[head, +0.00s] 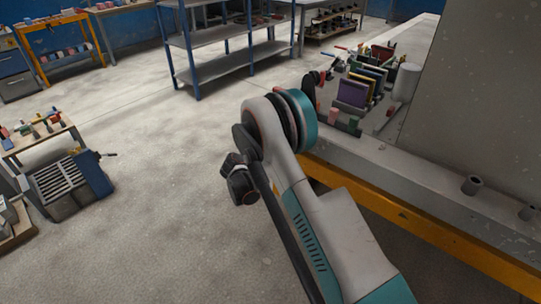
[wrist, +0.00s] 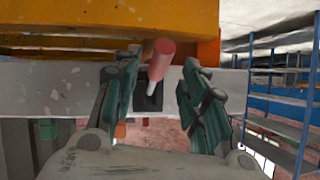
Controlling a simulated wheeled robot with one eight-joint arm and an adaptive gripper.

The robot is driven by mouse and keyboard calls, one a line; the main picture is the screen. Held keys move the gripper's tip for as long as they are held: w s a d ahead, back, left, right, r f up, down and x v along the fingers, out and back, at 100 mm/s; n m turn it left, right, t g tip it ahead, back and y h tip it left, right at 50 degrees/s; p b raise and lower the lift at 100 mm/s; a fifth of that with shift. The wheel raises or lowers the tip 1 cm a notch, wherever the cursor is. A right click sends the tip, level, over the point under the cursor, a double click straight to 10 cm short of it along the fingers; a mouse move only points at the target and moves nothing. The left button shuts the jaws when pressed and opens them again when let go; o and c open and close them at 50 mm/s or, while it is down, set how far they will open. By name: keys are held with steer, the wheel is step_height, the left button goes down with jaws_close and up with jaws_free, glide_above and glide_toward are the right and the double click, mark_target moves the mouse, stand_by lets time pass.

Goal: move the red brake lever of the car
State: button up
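In the wrist view, a red cylindrical handle (wrist: 160,58) with a short pale shaft stands out from a dark plate (wrist: 148,98) on a pale grey beam. It looks like the red brake lever. My gripper (wrist: 162,72) is open, with one dark green finger on each side of the red handle. A gap shows between the handle and each finger, and I cannot tell how deep the handle sits between them. No whole car shows in either view.
An orange beam (wrist: 100,20) runs just above the lever in the wrist view. In the head view, a pale ledge (head: 440,185) holds books (head: 352,92) and small items beside a grey panel (head: 480,90). Shelves (head: 225,50) stand behind.

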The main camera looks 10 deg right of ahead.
steer(key=v, duration=0.8)
steer(key=shift+s+a, duration=0.1)
steer(key=shift+s, duration=0.05)
steer(key=shift+r, duration=0.1)
steer(key=s+d+r+n+g+y, duration=0.1)
steer(key=s+d+r+n+y, duration=0.15)
steer(key=s+r, duration=0.7)
steer(key=s+d+r+n+g+y, duration=0.15)
steer(key=s+d+r+n, duration=0.35)
steer(key=r, duration=0.7)
steer(key=s+r+n+y, duration=0.1)
steer(key=s+y, duration=0.1)
steer(key=s, duration=1.1)
steer(key=s+a+r+n+y, duration=0.1)
steer(key=s+n+y, duration=0.1)
steer(key=s, duration=1.2)
steer(key=shift+a+r+t, duration=0.25)
steer(key=shift+r+t, duration=0.1)
